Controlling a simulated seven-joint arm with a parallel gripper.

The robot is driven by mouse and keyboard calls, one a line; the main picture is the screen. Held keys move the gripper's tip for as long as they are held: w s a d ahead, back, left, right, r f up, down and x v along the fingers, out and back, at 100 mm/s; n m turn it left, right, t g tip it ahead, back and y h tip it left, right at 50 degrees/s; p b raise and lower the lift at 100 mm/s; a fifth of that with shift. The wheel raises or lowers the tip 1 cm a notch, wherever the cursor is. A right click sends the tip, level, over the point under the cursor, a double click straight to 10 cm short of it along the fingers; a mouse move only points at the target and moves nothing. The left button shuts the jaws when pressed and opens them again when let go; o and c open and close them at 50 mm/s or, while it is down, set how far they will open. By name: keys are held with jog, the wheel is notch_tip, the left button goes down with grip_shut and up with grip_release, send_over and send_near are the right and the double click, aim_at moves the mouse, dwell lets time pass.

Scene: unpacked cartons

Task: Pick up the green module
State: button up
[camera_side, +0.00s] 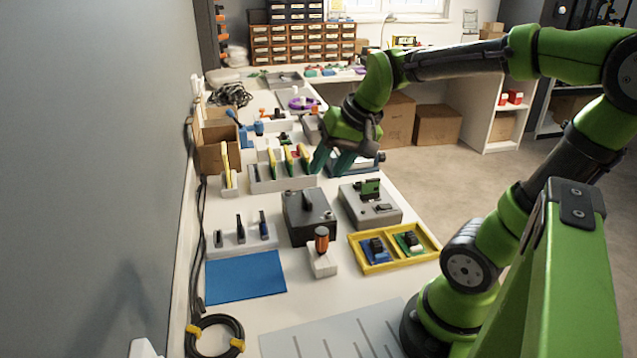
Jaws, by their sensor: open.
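A small green board with a black block on it, the green module (400,241), lies in the right compartment of a yellow tray (437,252). A blue board (374,257) with a black block lies in the left compartment. Another green part (370,187) stands upright on a light grey box (352,207) behind the tray. My gripper (331,164) is open, with its fingers pointing down. It is up behind the tray and to its left, near the slotted rack, apart from both green parts. I see nothing between its fingers.
A dark grey box (297,226) and an orange-handled tool in a white stand (322,265) are left of the tray. A rack with yellow-green pieces (283,185) is behind. A blue mat (245,275) lies front left. Cables run along the left edge.

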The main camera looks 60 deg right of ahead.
jog(key=w+d+f+m+g, duration=0.1)
jog(key=d+m+g, duration=0.2)
jog(key=d+m, duration=0.95)
jog(key=m+g, duration=0.2)
send_over(371, 181)
jog(key=r+m, duration=0.1)
jog(key=m, duration=0.3)
jog(key=f, duration=1)
jog(key=shift+s+d+f, duration=0.2)
jog(key=shift+f, duration=0.1)
jog(key=shift+w+d+f, duration=0.1)
jog(key=shift+w+f, duration=0.05)
jog(key=shift+f, duration=1.4)
jog(key=shift+w+f, duration=0.15)
jog(key=shift+f, duration=1.4)
grip_shut()
